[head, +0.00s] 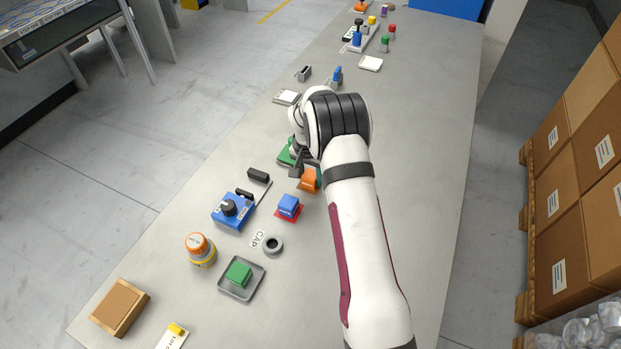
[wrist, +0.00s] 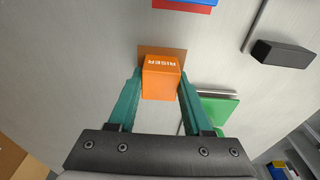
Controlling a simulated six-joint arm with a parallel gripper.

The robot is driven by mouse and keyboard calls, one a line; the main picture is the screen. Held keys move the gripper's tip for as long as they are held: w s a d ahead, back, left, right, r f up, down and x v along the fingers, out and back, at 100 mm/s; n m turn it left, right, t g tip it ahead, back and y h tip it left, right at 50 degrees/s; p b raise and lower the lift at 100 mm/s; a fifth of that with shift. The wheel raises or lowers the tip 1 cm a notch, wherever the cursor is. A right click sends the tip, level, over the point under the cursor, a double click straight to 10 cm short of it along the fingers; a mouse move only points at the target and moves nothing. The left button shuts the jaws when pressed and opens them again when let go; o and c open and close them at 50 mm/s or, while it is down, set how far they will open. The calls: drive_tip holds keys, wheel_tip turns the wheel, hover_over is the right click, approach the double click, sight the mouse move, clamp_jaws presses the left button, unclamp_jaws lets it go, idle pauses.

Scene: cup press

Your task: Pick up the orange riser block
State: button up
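The orange riser block (wrist: 161,84) has white "RISER" lettering and sits between the two teal fingers of my gripper (wrist: 161,76) in the wrist view. Both fingertips meet its sides with no visible gap, so my gripper looks shut on it. A flat brown-orange pad (wrist: 162,51) shows just behind the block. I cannot tell whether the block rests on the pad or is slightly above it. In the head view the block (head: 309,180) is beneath my gripper, partly covered by it and the wrist.
A blue block (head: 289,204) on a red pad stands close to the riser. A green thing (head: 286,155) lies behind my gripper. A dark block (head: 258,175), a blue knob box (head: 233,211) and a grey ring (head: 272,244) are nearby. The table's right side is clear.

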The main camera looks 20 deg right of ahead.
clamp_jaws()
drive_tip(key=shift+r, duration=0.15)
